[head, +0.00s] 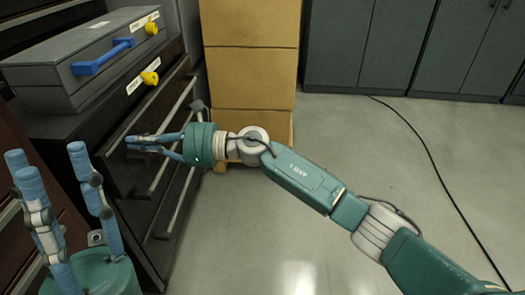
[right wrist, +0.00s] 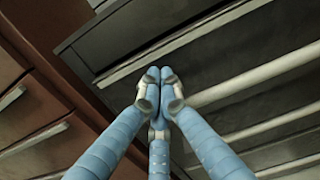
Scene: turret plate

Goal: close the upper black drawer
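The black drawer cabinet (head: 80,125) stands at the left in the head view, with long pale bar handles across its drawer fronts. The upper black drawer (head: 133,112) is at its top; it also shows in the right wrist view (right wrist: 130,35). I cannot tell how far it is out. My right gripper (head: 132,142) is at the upper drawer's front, fingers pointing left. In the right wrist view its fingertips (right wrist: 158,78) are together by the upper bar handle (right wrist: 205,42); contact is unclear.
Stacked cardboard boxes (head: 250,60) stand behind. A reddish-brown cabinet (right wrist: 35,110) is beside the drawers. A black cable (head: 440,175) crosses the otherwise open floor at the right.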

